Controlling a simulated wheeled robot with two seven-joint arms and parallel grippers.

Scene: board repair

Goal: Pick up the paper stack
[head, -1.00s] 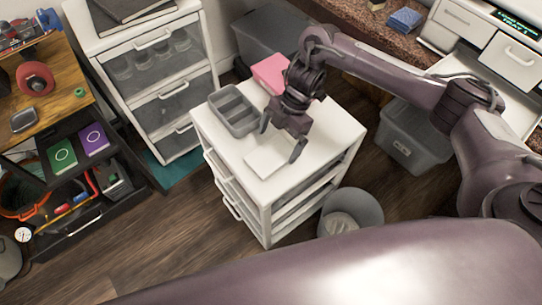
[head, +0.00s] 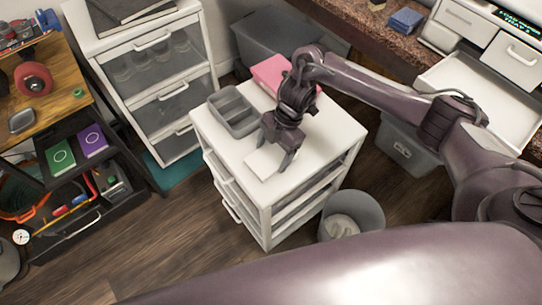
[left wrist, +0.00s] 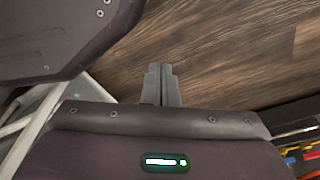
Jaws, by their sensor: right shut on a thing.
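The white paper stack (head: 259,163) lies on the white top of the small drawer unit (head: 325,133), near its front edge. My right gripper (head: 275,158) points down over the stack and is shut on it. The fingers hide part of the stack, and I cannot tell whether it is clear of the surface. My left gripper (left wrist: 161,85) shows in the left wrist view with its fingers together and nothing visible between them, above the wood floor.
A waste bin (head: 351,215) stands on the floor to the right. A taller drawer unit (head: 150,65) stands behind left.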

